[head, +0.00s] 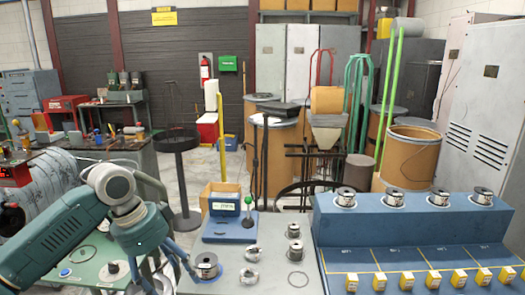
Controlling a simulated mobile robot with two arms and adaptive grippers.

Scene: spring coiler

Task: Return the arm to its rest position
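My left arm comes in from the lower left, and its teal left gripper (172,278) points down over the near left part of the bench. The fingers look spread apart, with nothing visible between them; their lower ends are close to the bottom edge of the picture. A dark wire spool (206,266) stands on the bench just right of the fingers, and appears apart from them. My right gripper is not in view.
A blue scale-like device (226,230) and small metal spools (295,250) stand on the grey bench. A blue stepped rack (415,235) with several spools and yellow tags (406,281) fills the right. A green plate (92,262) lies beneath my arm.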

